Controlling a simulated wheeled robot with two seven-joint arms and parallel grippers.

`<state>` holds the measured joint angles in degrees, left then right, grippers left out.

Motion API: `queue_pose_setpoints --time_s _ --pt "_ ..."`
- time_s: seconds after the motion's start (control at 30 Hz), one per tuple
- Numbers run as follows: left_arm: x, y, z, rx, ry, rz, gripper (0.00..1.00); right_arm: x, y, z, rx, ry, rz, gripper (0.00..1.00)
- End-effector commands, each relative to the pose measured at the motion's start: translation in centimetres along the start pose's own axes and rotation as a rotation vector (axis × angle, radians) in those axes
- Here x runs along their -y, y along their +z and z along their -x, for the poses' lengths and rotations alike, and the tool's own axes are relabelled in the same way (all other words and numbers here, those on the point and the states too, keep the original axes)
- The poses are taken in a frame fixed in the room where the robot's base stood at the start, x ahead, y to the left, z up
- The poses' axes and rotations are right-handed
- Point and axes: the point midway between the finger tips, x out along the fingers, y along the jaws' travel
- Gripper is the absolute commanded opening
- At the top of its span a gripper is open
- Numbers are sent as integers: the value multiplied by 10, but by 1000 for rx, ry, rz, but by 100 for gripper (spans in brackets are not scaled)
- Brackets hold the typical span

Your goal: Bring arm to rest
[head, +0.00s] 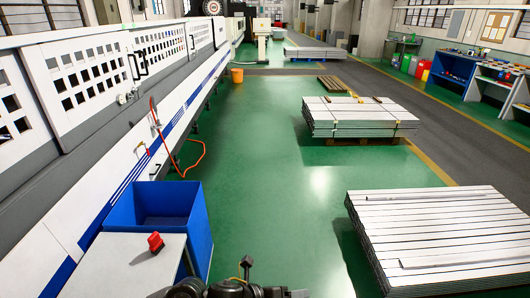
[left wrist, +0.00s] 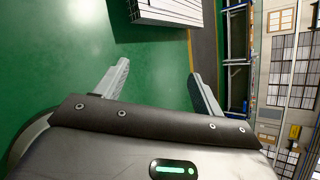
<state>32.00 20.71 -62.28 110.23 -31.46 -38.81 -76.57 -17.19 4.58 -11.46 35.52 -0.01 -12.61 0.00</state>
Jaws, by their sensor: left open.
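My left gripper (left wrist: 158,72) shows in the left wrist view with its two grey fingers spread wide apart. Nothing is between them, only green floor behind. In the head view, dark parts of my arm show at the bottom edge, right of a light grey table top (head: 135,262); the fingers cannot be made out there. A small red object (head: 155,242) sits on this table top, apart from my arm. My right gripper is not seen in either view.
A blue open bin (head: 200,232) stands behind the table, beside a long white machine (head: 100,75) on the left. Stacks of metal profiles (head: 445,235) (head: 358,115) lie on the right. An orange bucket (head: 237,75) stands farther back. The green floor between is clear.

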Motion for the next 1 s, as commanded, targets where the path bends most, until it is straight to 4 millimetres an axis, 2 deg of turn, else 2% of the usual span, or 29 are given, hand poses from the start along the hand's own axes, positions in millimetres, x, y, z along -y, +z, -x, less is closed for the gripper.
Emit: queue_pose_setpoints --time_s 0.03,0.07,0.17,0.27,0.3,0.43,0.6,0.73,0.93,1.0 --pt "6 -4 7 56 1 211 69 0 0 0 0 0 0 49" --pt "5 -2 12 94 7 345 69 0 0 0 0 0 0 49" --pt "-12 -2 38 224 45 807 69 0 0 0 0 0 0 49" --pt "-48 -14 72 364 105 1280 69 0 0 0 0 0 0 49" --pt "-65 -24 88 425 134 1464 69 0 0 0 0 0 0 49" --pt "-114 -65 140 623 231 1958 69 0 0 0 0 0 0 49" --pt "-149 -116 190 830 331 2333 69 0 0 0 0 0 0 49" --pt "-164 -148 222 975 387 2532 69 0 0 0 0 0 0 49" --pt "-176 -193 268 1202 464 2767 69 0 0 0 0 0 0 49" --pt "-198 -201 245 1189 474 2758 69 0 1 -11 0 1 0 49"
